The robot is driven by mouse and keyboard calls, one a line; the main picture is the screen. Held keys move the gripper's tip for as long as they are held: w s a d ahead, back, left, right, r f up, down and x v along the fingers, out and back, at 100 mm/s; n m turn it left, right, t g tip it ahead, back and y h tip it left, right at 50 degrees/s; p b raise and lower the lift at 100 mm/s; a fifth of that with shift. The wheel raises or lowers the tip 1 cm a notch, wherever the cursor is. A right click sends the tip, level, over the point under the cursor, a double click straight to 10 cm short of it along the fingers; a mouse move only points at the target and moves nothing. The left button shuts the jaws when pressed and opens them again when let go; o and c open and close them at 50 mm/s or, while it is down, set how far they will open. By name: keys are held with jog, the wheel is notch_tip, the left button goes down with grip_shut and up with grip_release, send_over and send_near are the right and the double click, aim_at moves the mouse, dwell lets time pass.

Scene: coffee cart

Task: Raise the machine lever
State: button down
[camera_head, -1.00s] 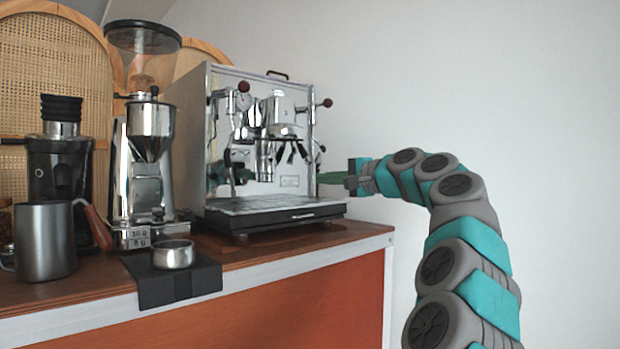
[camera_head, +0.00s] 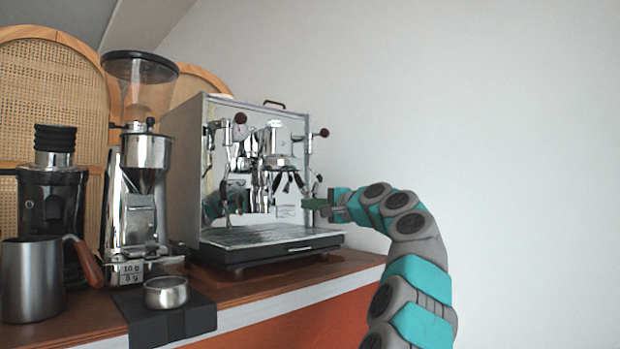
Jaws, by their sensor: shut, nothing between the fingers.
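The espresso machine (camera_head: 186,160) stands on the cart with its shiny front towards the right. Its group head (camera_head: 276,150) is at the middle of the front, with thin dark handles below it. I cannot tell for sure which of these small parts is the lever or how it is set. Knobs with round brown ends (camera_head: 240,118) sit at the upper left and upper right of the front.
A grinder (camera_head: 148,150) with a clear hopper stands left of the machine. A metal pitcher (camera_head: 32,280), a dark grinder (camera_head: 52,190) and a small metal cup (camera_head: 166,291) on a black mat (camera_head: 200,315) are at the left.

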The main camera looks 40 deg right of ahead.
dwell(0.4)
jog(key=shift+s+f+b, duration=0.1)
jog(key=shift+s+b, duration=0.25)
jog(key=shift+s, duration=0.05)
jog(key=s+b, duration=0.3)
jog(key=s, duration=0.6)
jog(key=shift+a+f, duration=0.4)
